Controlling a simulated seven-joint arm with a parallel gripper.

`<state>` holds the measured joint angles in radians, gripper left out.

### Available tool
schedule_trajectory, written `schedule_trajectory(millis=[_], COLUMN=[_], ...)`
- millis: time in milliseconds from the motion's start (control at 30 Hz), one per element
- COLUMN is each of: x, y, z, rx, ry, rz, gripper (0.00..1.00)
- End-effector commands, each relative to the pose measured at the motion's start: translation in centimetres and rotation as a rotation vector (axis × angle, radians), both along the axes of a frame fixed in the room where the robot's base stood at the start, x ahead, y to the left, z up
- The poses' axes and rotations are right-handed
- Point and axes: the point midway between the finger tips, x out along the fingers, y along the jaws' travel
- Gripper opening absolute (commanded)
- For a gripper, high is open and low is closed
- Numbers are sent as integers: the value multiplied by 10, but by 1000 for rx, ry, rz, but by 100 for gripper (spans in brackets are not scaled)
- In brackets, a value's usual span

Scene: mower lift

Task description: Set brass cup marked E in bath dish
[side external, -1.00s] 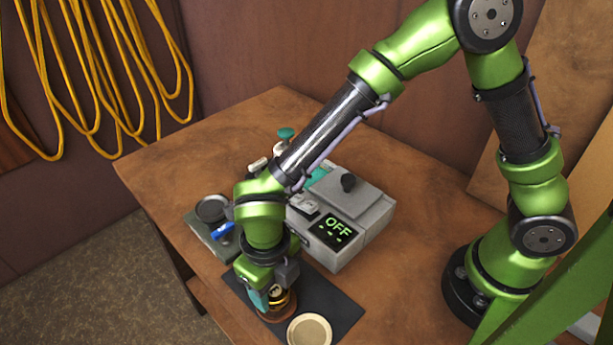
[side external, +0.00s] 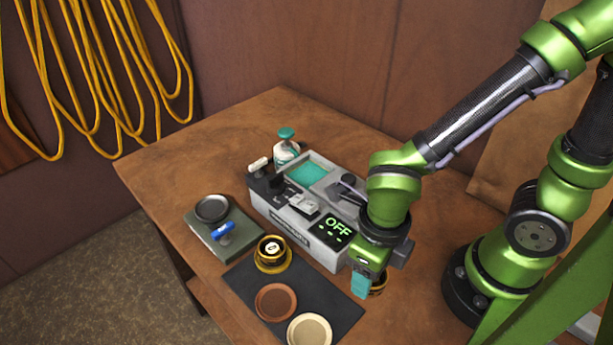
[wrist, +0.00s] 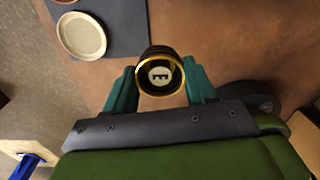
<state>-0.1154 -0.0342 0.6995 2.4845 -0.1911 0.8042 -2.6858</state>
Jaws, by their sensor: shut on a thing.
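My gripper (side external: 370,284) is shut on a dark cup with a brass rim (wrist: 160,73); its pale disc marked E faces the wrist camera. The cup shows partly behind a teal finger in the side view (side external: 379,284). It is over bare wood, right of the dark mat; its height is unclear. Another brass cup (side external: 272,249) with a pale disc stands in a gold dish (side external: 270,268) at the mat's upper left. A brown dish (side external: 276,301) and a cream dish (side external: 310,330) on the mat are empty. I cannot tell which dish is the bath dish.
A grey machine (side external: 325,258) with a teal basin (side external: 308,172) and an OFF display stands behind the mat (side external: 342,302). A grey-green plate (side external: 205,236) at left bears a black dish (side external: 212,208) and a blue item (side external: 223,228). A teal-topped bottle (side external: 286,146) stands behind.

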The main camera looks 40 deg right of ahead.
Motion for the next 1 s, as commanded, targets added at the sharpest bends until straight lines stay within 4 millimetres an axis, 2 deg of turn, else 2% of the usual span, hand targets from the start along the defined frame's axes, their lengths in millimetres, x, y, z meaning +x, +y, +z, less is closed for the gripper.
schedule_trajectory(millis=[567, 867, 1000], x=[2, 67, 107], y=[-1, -4, -15], z=[85, 96, 99], rx=[5, 24, 30], ry=[-1, 13, 16], rz=[-8, -181, -289], gripper=[25, 25, 25])
